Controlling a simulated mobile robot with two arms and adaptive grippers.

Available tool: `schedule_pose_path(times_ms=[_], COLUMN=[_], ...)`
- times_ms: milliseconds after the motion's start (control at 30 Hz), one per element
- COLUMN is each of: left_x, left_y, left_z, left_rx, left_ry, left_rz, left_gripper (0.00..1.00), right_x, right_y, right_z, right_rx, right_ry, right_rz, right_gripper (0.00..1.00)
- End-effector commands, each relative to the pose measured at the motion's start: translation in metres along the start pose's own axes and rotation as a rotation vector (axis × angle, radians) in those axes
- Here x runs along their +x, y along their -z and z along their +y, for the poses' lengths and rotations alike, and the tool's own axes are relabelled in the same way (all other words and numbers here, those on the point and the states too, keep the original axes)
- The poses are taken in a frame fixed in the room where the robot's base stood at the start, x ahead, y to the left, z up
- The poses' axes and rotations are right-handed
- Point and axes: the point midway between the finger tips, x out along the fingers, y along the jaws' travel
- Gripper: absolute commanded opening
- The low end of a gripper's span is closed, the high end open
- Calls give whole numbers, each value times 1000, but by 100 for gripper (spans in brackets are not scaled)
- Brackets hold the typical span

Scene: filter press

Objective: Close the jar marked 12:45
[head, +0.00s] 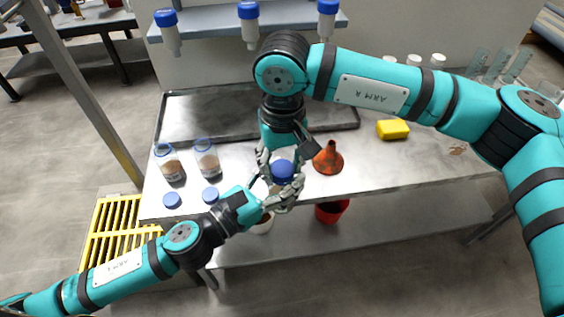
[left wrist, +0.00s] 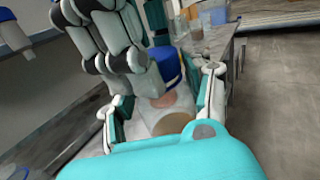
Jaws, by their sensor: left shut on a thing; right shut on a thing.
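A jar (left wrist: 172,108) with brownish contents stands between the fingers of my left gripper (left wrist: 162,112), which are shut around its body. A blue lid (head: 283,171) is at the jar's mouth; it also shows in the left wrist view (left wrist: 165,65). I cannot tell whether it is fully seated. My right gripper (head: 287,160) comes from above and is shut on the blue lid. No time mark is readable on the jar. Two other jars (head: 169,164) (head: 207,158) stand at the table's left, with two loose blue lids (head: 172,200) (head: 210,195) in front.
A grey tray (head: 205,112) lies at the back of the steel table (head: 360,178). An orange funnel (head: 328,158) stands right of the grippers, and a yellow block (head: 393,129) farther right. A red bucket (head: 332,211) is below the front edge. Blue-capped bottles (head: 249,22) hang above.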

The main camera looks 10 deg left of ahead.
Motion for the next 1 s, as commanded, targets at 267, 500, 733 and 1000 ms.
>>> schedule_pose_path(times_ms=[267,500,733,1000], left_x=[0,0,0,0], left_y=[0,0,0,0], left_z=[0,0,0,0], left_rx=[0,0,0,0], left_ry=[0,0,0,0], left_rz=[-1,-1,-1,-1], left_gripper=[0,0,0,0], right_x=[0,0,-2,-33], right_y=[0,0,0,1], right_z=[0,0,0,0], right_rx=[5,4,3,3], right_ry=[0,0,0,0], right_rz=[0,0,1,4], right_gripper=[46,67,67,67])
